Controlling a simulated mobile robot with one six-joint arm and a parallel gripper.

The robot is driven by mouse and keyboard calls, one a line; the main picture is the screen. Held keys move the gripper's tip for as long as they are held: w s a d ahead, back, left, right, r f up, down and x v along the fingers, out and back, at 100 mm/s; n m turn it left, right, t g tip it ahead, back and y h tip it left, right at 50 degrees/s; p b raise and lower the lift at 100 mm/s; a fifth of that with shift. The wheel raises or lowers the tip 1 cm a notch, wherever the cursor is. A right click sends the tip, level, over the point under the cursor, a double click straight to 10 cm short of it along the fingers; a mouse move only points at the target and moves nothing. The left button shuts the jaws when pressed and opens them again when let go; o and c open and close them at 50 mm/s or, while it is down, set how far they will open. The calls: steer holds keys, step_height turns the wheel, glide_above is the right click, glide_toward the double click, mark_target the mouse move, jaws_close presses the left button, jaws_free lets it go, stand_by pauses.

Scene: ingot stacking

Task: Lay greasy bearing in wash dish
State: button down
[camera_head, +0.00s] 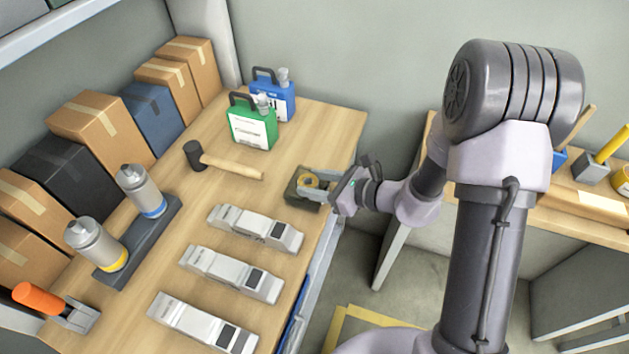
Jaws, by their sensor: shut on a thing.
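The wash dish (292,196) is a small dark olive tray near the right edge of the wooden bench. The bearing (308,181) shows as a small yellow-brown ring over the dish. My gripper (312,185) reaches in from the right, with its grey fingers over the dish and shut on the bearing. The fingers and the gripper body hide part of the bearing and the right side of the dish. I cannot tell whether the bearing touches the dish floor or is held just above it.
A mallet (225,166) lies left of the dish. Green (253,125) and blue (277,97) jugs stand behind it. Several grey ingot-like units (232,273) lie in front. A gap separates the second bench (545,205).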

steer(key=shift+f, duration=0.1)
steer(key=shift+f+b, duration=0.25)
steer(key=shift+b, duration=0.15)
steer(key=c, duration=0.7)
jaws_free()
steer(key=shift+p+v, duration=0.4)
steer(key=shift+v, duration=1.1)
steer(key=shift+s, duration=0.1)
steer(key=shift+o, duration=0.2)
